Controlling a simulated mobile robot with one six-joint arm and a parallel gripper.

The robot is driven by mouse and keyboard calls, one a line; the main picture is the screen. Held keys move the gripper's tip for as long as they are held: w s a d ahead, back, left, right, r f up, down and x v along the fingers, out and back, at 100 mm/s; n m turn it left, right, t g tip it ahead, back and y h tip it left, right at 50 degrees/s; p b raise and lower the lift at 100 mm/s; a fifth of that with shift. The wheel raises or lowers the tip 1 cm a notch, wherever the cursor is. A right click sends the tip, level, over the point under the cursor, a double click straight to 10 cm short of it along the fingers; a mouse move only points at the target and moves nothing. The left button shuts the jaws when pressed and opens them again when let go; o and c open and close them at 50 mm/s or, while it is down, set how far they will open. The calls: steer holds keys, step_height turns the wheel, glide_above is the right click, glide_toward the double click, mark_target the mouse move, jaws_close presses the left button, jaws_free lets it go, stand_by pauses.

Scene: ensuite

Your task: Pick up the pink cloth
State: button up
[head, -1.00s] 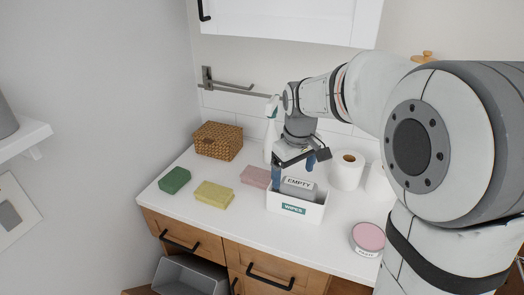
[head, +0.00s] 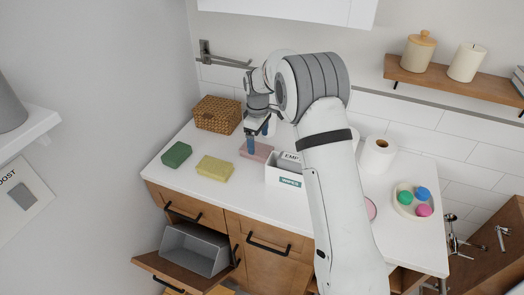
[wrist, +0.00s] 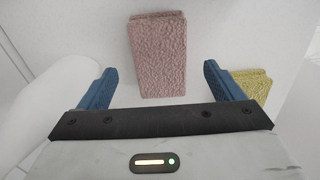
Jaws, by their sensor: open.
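The pink cloth (head: 264,153) is a folded block lying on the white counter, between the yellow cloth (head: 214,168) and the white wipes box (head: 285,175). My gripper (head: 258,138) is over the pink cloth, open and empty, its blue fingers pointing down; one finger hides part of the cloth. In the wrist view the pink cloth (wrist: 158,55) lies between the two blue fingers, with clear space on both sides. I cannot tell the exact height of the fingertips above the counter.
A green cloth (head: 176,154) lies at the left and a wicker basket (head: 217,114) stands behind. A grey "EMPTY" item (head: 290,157) sits in the wipes box. A drawer (head: 194,250) is open below.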

mark_target(257, 149)
steer(key=shift+a+f+p, duration=0.2)
steer(key=shift+f+p, duration=0.2)
steer(key=shift+f, duration=1.5)
steer(key=shift+c, duration=0.6)
steer(key=c, duration=0.9)
steer(key=shift+c, duration=0.2)
step_height(257, 149, up, 10)
steer(key=b, duration=0.2)
